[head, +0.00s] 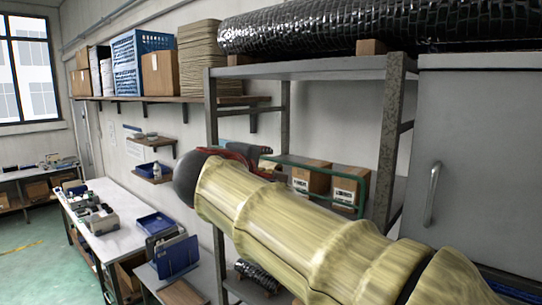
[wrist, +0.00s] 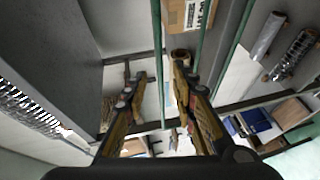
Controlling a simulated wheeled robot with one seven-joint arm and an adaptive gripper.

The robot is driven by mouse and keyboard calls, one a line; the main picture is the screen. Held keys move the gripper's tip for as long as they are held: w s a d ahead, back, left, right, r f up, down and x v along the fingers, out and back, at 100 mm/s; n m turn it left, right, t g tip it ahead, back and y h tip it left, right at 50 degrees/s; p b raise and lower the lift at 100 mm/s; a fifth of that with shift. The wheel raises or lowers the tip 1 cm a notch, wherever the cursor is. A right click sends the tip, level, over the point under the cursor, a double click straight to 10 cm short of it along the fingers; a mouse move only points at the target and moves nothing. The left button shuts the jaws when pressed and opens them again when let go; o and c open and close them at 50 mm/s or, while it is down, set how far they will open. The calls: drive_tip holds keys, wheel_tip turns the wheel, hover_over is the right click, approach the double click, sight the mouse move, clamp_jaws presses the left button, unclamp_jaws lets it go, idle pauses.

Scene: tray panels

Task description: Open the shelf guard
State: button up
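The shelf guard is a green bar frame (head: 364,190) standing upright across the front of the middle shelf, in front of cardboard boxes. My arm covers its lower left part in the head view. Green bars (wrist: 203,35) also run through the wrist view, near and between my fingers. My gripper (wrist: 160,78) is open, with its two yellow-brown fingers apart and nothing visibly held between them. I cannot tell whether a finger touches a bar. In the head view my gripper is mostly hidden behind my arm.
Cardboard boxes (head: 311,178) sit behind the guard. A grey cabinet with a handle (head: 432,194) stands close at right. A metal shelf post (head: 391,130) is beside the guard. A foil-wrapped duct (head: 370,27) lies on top. A workbench (head: 120,212) stands at left.

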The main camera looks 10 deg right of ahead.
sight(274, 160)
drive_tip(key=p+x, duration=0.1)
drive_tip(key=x, duration=0.6)
drive_tip(key=shift+w+d+p, duration=0.1)
drive_tip(key=shift+d+p, duration=0.05)
drive_tip(key=shift+p, duration=0.25)
drive_tip(key=shift+c, duration=0.4)
clamp_jaws()
